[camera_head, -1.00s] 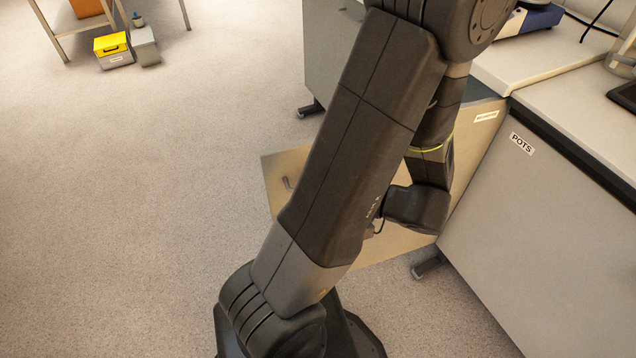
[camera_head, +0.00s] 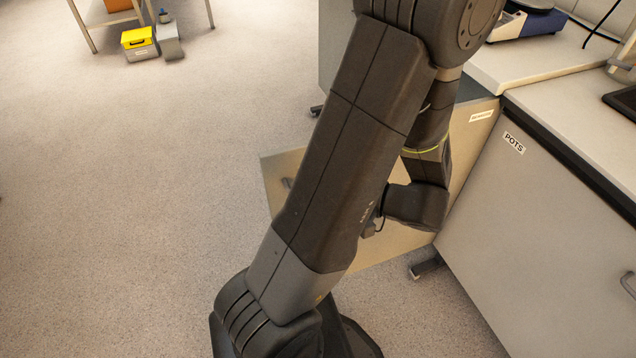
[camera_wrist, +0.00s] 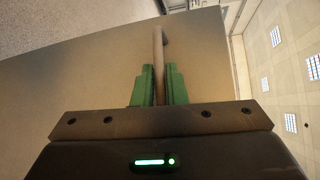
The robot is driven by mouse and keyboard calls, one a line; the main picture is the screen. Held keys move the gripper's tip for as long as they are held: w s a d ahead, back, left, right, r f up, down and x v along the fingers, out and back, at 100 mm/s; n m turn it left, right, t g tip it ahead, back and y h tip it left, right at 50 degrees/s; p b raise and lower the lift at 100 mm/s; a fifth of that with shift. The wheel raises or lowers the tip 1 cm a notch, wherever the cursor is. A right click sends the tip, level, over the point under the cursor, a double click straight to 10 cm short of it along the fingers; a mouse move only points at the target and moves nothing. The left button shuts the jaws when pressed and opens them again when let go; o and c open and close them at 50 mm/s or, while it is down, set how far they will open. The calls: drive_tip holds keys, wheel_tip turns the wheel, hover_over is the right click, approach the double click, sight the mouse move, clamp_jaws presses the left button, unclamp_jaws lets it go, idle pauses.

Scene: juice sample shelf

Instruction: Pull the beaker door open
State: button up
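A beige door panel (camera_head: 279,165) stands swung out from the cabinet with a small label (camera_head: 481,116), too small to read. Its handle (camera_head: 288,183) shows partly near the panel's free edge, left of my forearm. In the wrist view the bar handle (camera_wrist: 158,50) stands out from the panel (camera_wrist: 90,75). My gripper (camera_wrist: 159,80) has its green fingers closed on both sides of the bar. In the head view my own arm hides the gripper and much of the panel.
The cabinet labelled POTS (camera_head: 520,220) stands close on the right, with a worktop (camera_head: 580,110) above it. A yellow box (camera_head: 139,41) and a grey container (camera_head: 168,42) are on the floor at the back left. The floor at left is clear.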

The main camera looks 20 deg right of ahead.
drive_tip(key=o, duration=0.3)
drive_tip(key=shift+d, duration=0.1)
drive_tip(key=p+v, duration=0.1)
drive_tip(key=v, duration=1.2)
drive_tip(key=shift+s+d, duration=0.25)
drive_tip(key=shift+s, duration=0.05)
drive_tip(key=b+x, duration=0.1)
drive_tip(key=x, duration=1.3)
